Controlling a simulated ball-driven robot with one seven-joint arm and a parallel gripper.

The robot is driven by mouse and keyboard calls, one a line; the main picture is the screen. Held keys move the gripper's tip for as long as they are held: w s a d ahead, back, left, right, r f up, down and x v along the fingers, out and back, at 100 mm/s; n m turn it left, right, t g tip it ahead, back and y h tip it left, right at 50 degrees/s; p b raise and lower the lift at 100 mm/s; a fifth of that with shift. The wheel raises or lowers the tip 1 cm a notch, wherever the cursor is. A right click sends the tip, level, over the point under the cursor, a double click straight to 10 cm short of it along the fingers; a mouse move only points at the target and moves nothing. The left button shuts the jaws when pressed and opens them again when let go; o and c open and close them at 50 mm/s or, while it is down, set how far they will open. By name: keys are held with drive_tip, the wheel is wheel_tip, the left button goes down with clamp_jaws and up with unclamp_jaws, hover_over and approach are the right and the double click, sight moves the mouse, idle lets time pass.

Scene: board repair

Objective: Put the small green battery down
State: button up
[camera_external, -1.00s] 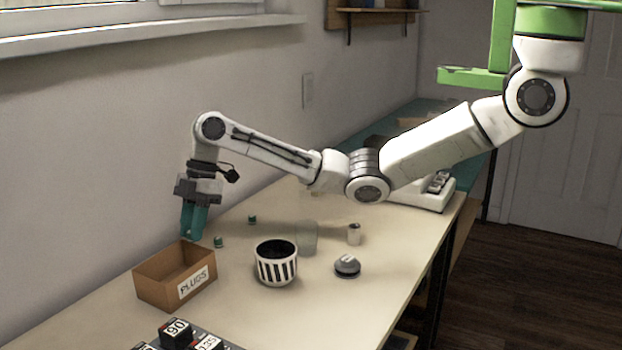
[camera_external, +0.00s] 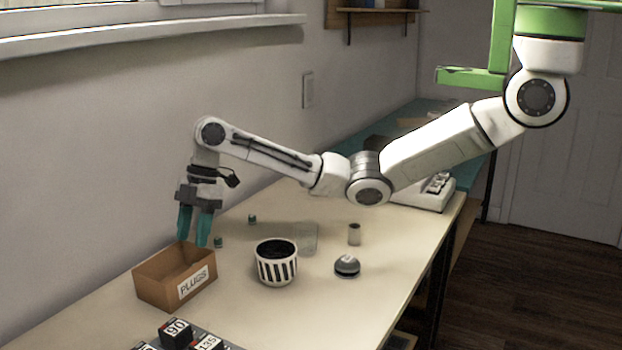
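My gripper (camera_external: 194,240) has its two teal fingers spread apart, with nothing visible between them. It hangs low over the back edge of the cardboard box (camera_external: 160,290) labelled PLUGS. A small green battery-like piece (camera_external: 218,242) stands on the table just right of my fingers, apart from them. A second small green piece (camera_external: 252,219) stands farther back on the table. I cannot tell which of the two is the task's battery. Whatever lies at the bottom of the box is hidden by its front walls.
A striped black-and-white pot (camera_external: 276,264) stands right of the box. A grey round object (camera_external: 347,266) lies to the right. Black labelled blocks (camera_external: 176,333) are at the front.

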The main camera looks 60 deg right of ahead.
drive_tip(key=shift+r, duration=0.1)
drive_tip(key=shift+r, duration=0.3)
drive_tip(key=v, duration=1.2)
drive_tip(key=shift+r+p, duration=0.2)
drive_tip(key=shift+p, duration=0.2)
